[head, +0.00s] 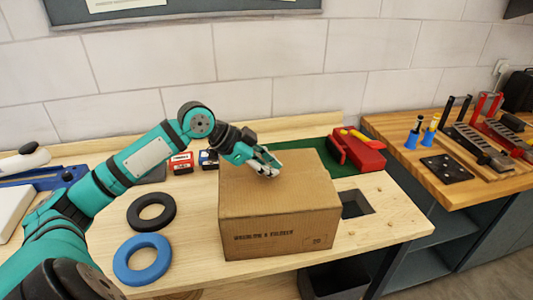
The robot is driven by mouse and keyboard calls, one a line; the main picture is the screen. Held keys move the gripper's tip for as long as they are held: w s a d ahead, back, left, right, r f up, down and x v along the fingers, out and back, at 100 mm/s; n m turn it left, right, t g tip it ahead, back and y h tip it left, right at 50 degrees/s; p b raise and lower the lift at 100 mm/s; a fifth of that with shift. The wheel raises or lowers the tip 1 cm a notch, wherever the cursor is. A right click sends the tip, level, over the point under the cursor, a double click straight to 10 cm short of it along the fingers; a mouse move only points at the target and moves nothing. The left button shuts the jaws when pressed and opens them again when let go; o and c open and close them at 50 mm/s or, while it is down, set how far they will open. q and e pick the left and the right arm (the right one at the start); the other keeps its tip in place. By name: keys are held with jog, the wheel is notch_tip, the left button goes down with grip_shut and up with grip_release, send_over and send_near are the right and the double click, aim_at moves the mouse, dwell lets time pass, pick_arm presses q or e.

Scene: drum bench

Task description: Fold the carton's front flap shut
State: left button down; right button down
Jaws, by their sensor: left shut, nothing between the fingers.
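A brown cardboard carton (280,232) stands on the wooden bench in the middle of the head view, with printed text on its front face. Its top (275,195) looks flat and covered; I cannot make out a separate front flap standing up. My left gripper (270,170) is shut and empty at the rear part of the carton's top. I cannot tell whether its fingertips touch the cardboard. My right gripper is not in view.
A black ring (151,198) and a blue ring (127,258) lie left of the carton. A red case (360,155) lies on a green mat behind it to the right. A tool bench (400,130) stands at right.

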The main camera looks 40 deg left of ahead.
pick_arm(q)
jog(key=shift+w+f, duration=0.1)
jog(key=shift+f, duration=0.15)
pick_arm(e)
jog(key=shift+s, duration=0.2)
pick_arm(q)
jog(key=shift+w+a+f, duration=0.1)
jog(key=shift+a+f, duration=0.05)
jog(key=shift+f, duration=0.95)
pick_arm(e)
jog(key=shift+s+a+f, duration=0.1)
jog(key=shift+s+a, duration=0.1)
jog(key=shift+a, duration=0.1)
